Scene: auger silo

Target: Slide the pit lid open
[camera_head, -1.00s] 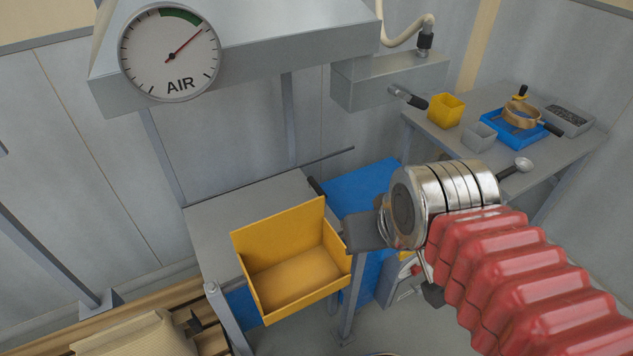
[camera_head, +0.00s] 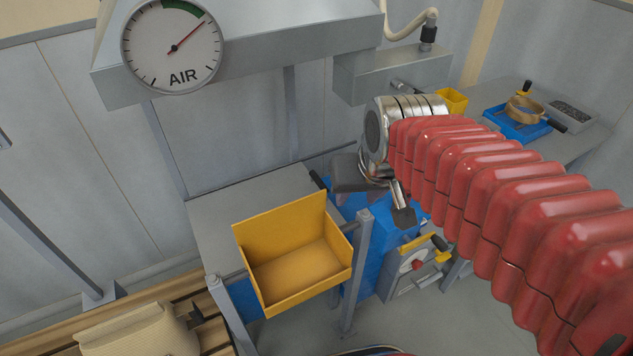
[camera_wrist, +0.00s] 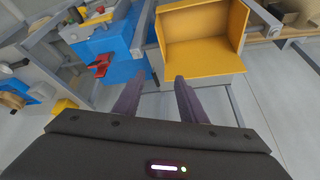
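I cannot pick out the pit lid for certain in either view. A flat grey top (camera_head: 225,205) lies behind and left of the open yellow bin (camera_head: 300,272); a thin rod with a dark grip (camera_head: 317,180) lies near its back edge. The yellow bin also shows in the wrist view (camera_wrist: 200,40). My gripper (camera_wrist: 157,88) is open, its two dark fingers apart, with nothing held between them. It hangs above the area beside the bin, with a grey rail and floor seen below. In the head view my arm hides part of this area.
A blue cabinet (camera_head: 368,240) stands right of the bin, with a red knob (camera_head: 416,266) and a yellow fitting (camera_head: 440,252) nearby. A grey bench (camera_head: 585,135) holds a blue tray (camera_head: 515,122) and a sieve. An air gauge (camera_head: 173,46) hangs upper left. Open floor shows at the bottom.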

